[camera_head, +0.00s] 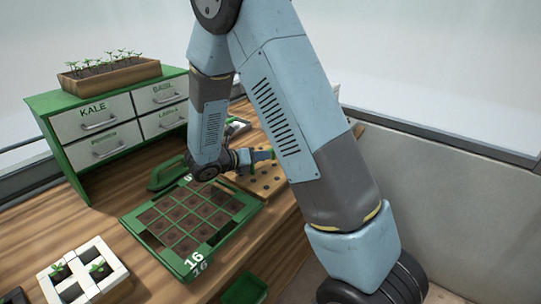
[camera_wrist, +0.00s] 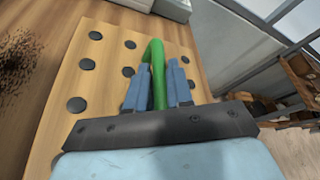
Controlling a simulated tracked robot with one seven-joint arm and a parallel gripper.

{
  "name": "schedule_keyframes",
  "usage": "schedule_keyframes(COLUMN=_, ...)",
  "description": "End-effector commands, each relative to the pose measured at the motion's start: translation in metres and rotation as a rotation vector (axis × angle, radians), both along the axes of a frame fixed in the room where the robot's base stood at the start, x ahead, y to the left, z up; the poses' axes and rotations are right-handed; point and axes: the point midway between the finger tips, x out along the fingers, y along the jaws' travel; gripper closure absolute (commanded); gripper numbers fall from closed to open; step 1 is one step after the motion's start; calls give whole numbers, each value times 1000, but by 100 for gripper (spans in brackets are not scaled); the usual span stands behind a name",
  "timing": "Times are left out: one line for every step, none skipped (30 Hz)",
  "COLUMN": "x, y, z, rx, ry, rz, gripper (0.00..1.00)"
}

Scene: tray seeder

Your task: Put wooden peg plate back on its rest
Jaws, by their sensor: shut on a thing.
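The wooden peg plate (camera_wrist: 105,75) is a pale board with rows of dark round pegs or holes and a green arched handle (camera_wrist: 157,70). My gripper (camera_wrist: 157,78) has its two blue fingers on either side of the handle and is shut on it. In the head view the plate (camera_head: 262,181) is at the right side of the bench, beyond the seed tray, partly hidden by my arm. My gripper (camera_head: 262,156) is just above it there. I cannot tell whether the plate touches the bench. I cannot make out its rest.
A green seed tray (camera_head: 133,222) marked 16 holds soil cells in front of the plate. A green handled tool (camera_head: 166,174) lies beside it. A green drawer cabinet (camera_head: 60,100) with a seedling box (camera_head: 110,73) stands at the left. A white planter (camera_head: 105,281) is at front left.

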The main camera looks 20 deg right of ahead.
Motion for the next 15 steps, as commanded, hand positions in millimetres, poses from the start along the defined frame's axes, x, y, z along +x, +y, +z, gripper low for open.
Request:
schedule_keyframes(x=0, y=0, z=-1, rx=-1, ry=0, rz=0, gripper=100)
schedule_keyframes(x=0, y=0, z=-1, rx=-1, ry=0, rz=0, gripper=100)
schedule_keyframes(x=0, y=0, z=-2, rx=-2, ry=0, rz=0, gripper=100)
schedule_keyframes(x=0, y=0, z=-3, rx=-2, ry=0, rz=0, gripper=100)
schedule_keyframes(x=0, y=0, z=-4, rx=-2, ry=0, rz=0, gripper=100)
schedule_keyframes(x=0, y=0, z=-5, rx=-2, ry=0, rz=0, gripper=100)
schedule_keyframes(x=0, y=0, z=-6, rx=-2, ry=0, rz=0, gripper=100)
schedule_keyframes(x=0, y=0, z=-5, rx=0, ry=1, rz=0, gripper=76)
schedule_keyframes(x=0, y=0, z=-5, rx=0, ry=1, rz=0, gripper=72)
schedule_keyframes(x=0, y=0, z=-5, rx=0, ry=1, rz=0, gripper=70)
schedule_keyframes(x=0, y=0, z=-5, rx=0, ry=1, rz=0, gripper=67)
schedule_keyframes(x=0, y=0, z=-5, rx=0, ry=1, rz=0, gripper=63)
schedule_keyframes(x=0, y=0, z=-5, rx=0, ry=1, rz=0, gripper=60)
schedule_keyframes(x=0, y=0, z=-5, rx=0, ry=1, rz=0, gripper=57)
schedule_keyframes(x=0, y=0, z=-5, rx=0, ry=1, rz=0, gripper=54)
